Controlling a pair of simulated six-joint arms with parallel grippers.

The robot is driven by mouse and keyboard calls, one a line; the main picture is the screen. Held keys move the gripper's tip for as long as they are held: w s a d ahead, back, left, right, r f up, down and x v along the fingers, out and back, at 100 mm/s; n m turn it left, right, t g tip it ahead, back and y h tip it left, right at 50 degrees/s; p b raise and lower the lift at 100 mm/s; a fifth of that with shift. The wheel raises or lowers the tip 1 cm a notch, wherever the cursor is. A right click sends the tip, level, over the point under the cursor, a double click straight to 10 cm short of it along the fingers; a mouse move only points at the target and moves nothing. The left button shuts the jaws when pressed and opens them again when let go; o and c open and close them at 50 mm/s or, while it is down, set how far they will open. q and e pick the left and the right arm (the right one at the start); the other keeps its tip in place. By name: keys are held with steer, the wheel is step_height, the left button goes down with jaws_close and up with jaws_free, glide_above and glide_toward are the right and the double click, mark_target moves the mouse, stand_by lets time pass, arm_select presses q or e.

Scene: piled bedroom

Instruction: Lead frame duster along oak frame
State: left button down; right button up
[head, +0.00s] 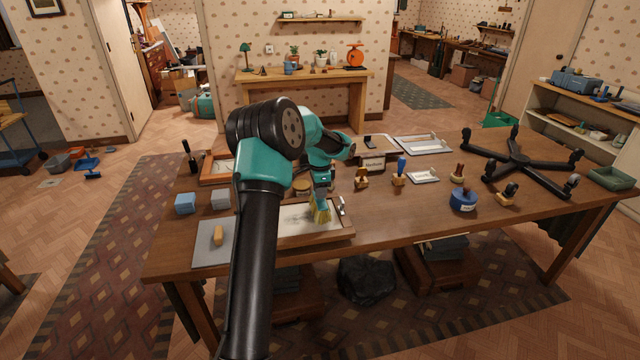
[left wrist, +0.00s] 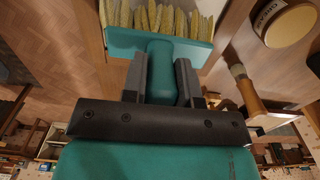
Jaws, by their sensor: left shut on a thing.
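The frame duster is a brush with yellow bristles (head: 321,214) and a teal body, which shows large in the left wrist view (left wrist: 160,45). My left gripper (head: 321,193) is shut on the teal body, with one dark finger on each side. The bristles point down at the oak frame (head: 310,240), a flat wooden frame with a pale inside lying near the table's front edge. The bristles appear to be at or just above its right part; I cannot tell if they touch. My left arm hides the frame's left part. My right gripper is not in view.
On the wooden table (head: 400,215), a blue block (head: 185,203) and a grey mat (head: 212,250) lie left. Right are stamps (head: 399,178), a blue round container (head: 463,200) and a black star base (head: 520,163).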

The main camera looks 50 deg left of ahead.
arm_select(q)
steer(key=s+a, duration=0.7)
steer(key=s, duration=0.5)
steer(key=shift+f, duration=0.15)
steer(key=shift+f, duration=0.75)
steer(key=shift+f, duration=0.25)
steer(key=shift+w+d, duration=0.4)
steer(key=shift+w, duration=0.25)
steer(key=shift+w+d, duration=0.4)
steer(key=shift+w, duration=0.3)
steer(key=shift+w+d, duration=0.4)
steer(key=shift+w, duration=0.25)
steer(key=shift+w+d+r, duration=0.1)
steer(key=shift+w+d, duration=0.3)
steer(key=shift+w, duration=0.25)
steer(key=shift+w+d+f, duration=0.1)
steer(key=shift+w+d, duration=0.25)
steer(key=shift+w, duration=0.35)
steer(key=shift+w+d+r, duration=0.1)
steer(key=shift+w+d, duration=0.3)
steer(key=shift+w, duration=0.25)
